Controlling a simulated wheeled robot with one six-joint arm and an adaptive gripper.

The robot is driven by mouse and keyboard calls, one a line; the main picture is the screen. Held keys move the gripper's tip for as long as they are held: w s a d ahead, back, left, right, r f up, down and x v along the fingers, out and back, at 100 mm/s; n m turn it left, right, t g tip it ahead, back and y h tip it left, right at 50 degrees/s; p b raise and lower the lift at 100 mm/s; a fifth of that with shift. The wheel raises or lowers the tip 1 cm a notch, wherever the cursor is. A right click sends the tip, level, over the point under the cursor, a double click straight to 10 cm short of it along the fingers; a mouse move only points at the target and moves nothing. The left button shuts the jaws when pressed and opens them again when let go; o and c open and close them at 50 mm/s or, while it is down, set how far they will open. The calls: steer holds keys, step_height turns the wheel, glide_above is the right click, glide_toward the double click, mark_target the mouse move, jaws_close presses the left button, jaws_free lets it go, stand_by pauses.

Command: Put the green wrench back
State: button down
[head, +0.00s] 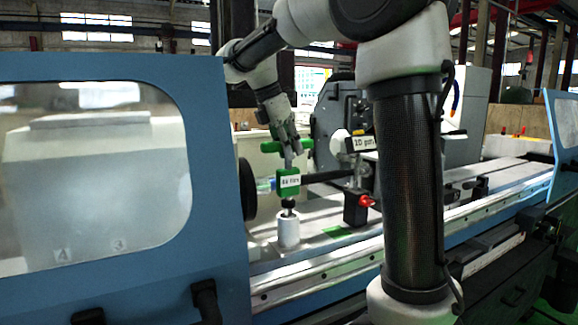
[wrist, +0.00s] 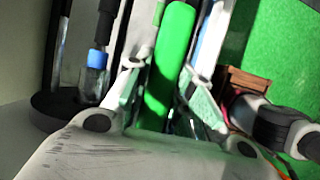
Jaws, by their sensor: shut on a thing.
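My gripper (head: 287,150) is over the grinder's bed, pointing down, with its fingers closed around a green bar. I take this bar to be the green wrench (head: 270,147); its ends show green on both sides of my fingers in the head view. In the wrist view the green wrench (wrist: 172,60) is a long rounded green bar running between the two fingers of my gripper (wrist: 163,95). The fingers hide its middle in the head view. Just below them is a green labelled block (head: 289,183) above a white cylinder; whether it touches the wrench I cannot tell.
The white cylinder (head: 288,230) stands on the machine bed (head: 330,215). A black block with a red knob (head: 362,205) is to its right. A dark round wheel (head: 248,189) is close on the left, beside the blue door (head: 228,190). A green surface (wrist: 270,50) fills the wrist view's upper right.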

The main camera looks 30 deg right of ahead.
mark_target(291, 168)
steer(key=shift+f, duration=2.25)
steer(key=c, duration=1.2)
jaws_free()
steer(key=shift+f, duration=0.15)
steer(key=shift+c, duration=0.2)
